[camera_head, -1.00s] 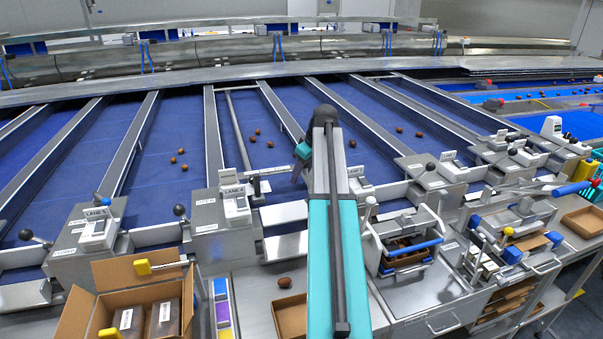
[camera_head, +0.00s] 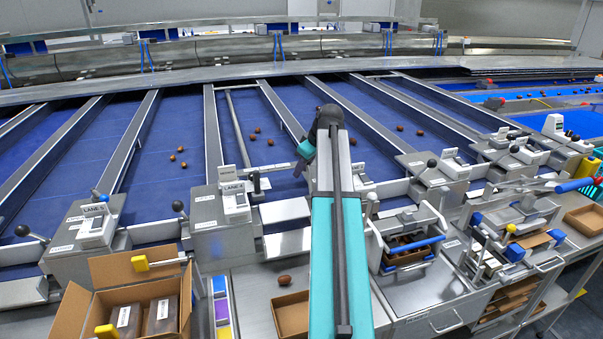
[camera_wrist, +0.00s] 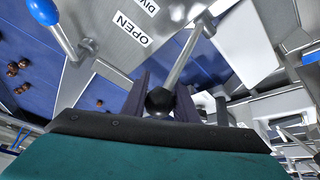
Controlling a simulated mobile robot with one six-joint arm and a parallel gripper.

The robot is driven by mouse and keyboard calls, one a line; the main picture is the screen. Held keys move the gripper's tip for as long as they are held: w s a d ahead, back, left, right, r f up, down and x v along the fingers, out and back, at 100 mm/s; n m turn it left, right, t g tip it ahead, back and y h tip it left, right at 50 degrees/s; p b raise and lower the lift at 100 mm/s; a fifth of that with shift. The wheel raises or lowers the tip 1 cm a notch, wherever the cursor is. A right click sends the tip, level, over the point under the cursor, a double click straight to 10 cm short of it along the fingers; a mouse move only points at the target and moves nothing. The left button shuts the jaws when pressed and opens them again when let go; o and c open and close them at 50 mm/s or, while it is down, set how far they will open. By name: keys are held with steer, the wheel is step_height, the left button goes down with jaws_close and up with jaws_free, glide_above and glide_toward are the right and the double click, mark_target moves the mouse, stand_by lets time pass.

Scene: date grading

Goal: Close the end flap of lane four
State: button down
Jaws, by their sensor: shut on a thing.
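The lane four box (camera_head: 220,225) is grey metal, with a white "LANE 4" unit (camera_head: 235,197) on top. A thin metal lever (camera_head: 273,168) reaches rightward from beside it toward my gripper (camera_head: 301,170), which is small and partly hidden by my arm. In the wrist view my gripper (camera_wrist: 160,103) is shut around the lever's black ball knob (camera_wrist: 160,101). The lever's metal rod (camera_wrist: 189,52) runs from the knob toward the top, beside a plate (camera_wrist: 105,40) marked "OPEN". A pale plate (camera_head: 285,211) lies right of the box; whether it is the end flap I cannot tell.
Several brown dates (camera_head: 257,130) lie on the blue belts. A similar box (camera_head: 85,245) with a blue-knobbed lever stands left. An open carton (camera_head: 138,268), a loose date (camera_head: 285,280) and a cardboard tray (camera_head: 291,315) are on the front bench.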

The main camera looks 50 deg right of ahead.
steer(key=s+a+r+t+h+b, duration=0.1)
steer(key=s+t+b, duration=0.2)
steer(key=b, duration=0.4)
steer(key=s+a+r+n+t+h+b, duration=0.1)
steer(key=s+a+r+t+h+b, duration=0.1)
steer(key=b, duration=0.5)
steer(key=shift+s+a+t+b, duration=0.3)
steer(key=shift+s+t, duration=0.55)
steer(key=shift+t, duration=0.15)
steer(key=shift+r, duration=0.1)
steer(key=c, duration=1.7)
jaws_free()
steer(key=shift+s, duration=0.1)
steer(key=shift+o, duration=1.3)
steer(key=shift+s+a+r, duration=0.1)
steer(key=shift+a+r, duration=0.05)
